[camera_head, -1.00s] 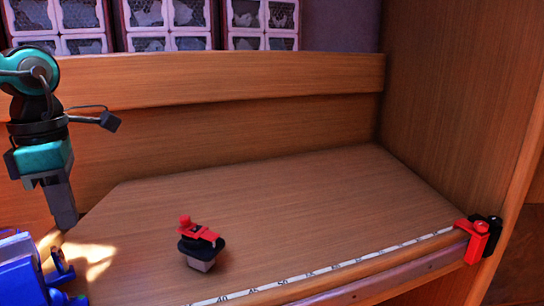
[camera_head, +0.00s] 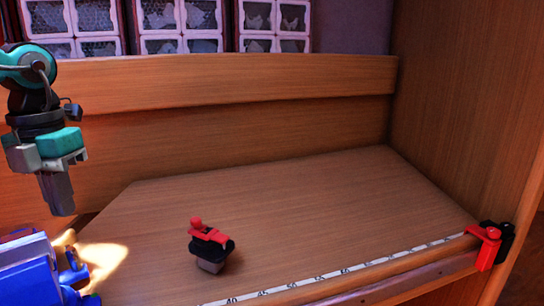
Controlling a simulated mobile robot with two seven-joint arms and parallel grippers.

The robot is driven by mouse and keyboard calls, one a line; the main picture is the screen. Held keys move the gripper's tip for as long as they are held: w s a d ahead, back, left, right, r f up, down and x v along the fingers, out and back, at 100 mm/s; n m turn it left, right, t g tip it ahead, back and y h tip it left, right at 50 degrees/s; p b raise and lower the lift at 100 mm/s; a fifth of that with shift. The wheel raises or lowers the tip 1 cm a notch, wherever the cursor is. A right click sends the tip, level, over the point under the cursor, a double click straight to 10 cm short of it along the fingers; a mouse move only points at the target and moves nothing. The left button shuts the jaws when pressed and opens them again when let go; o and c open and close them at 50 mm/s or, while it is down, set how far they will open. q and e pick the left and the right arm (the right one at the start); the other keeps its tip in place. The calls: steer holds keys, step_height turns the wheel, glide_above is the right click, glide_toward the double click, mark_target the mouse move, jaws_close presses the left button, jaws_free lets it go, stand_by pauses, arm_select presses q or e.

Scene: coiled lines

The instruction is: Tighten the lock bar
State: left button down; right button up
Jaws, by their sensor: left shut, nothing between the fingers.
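A small device with a red bar and knob (camera_head: 207,233) on a black body and a grey block stands on the wooden bench, left of centre. I cannot tell for sure whether its red part is the lock bar. A white measuring tape (camera_head: 345,272) runs along the bench's front edge to a red and black clamp (camera_head: 488,247) at the right corner. A blue body (camera_head: 30,270) at lower left is cut off by the frame. My left gripper (camera_head: 62,207) points down, shut and empty, above and left of the red device, apart from it. My right gripper is not in view.
The wooden bench top (camera_head: 300,200) is clear behind and right of the device. A wooden back rail (camera_head: 250,85) and a tall side panel (camera_head: 450,100) bound it. Pink-framed mesh panels (camera_head: 178,25) stand behind. A bright light patch lies near the blue body.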

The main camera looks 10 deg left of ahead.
mark_target(74, 259)
arm_select(q)
steer(key=n, duration=0.2)
steer(key=a+n, duration=0.1)
steer(key=n, duration=0.1)
steer(key=a+n, duration=0.1)
steer(key=n, duration=0.1)
steer(key=shift+r, duration=0.15)
steer(key=f+n+b, duration=0.1)
steer(key=f+n, duration=0.1)
steer(key=a+f+n+b, duration=0.1)
steer(key=f+n+b, duration=0.3)
steer(key=f, duration=0.1)
steer(key=shift+a+n, duration=0.3)
steer(key=shift+a, duration=0.05)
steer(key=shift+r, duration=0.1)
steer(key=shift+s+d, duration=0.1)
steer(key=shift+d, duration=0.1)
stand_by(0.4)
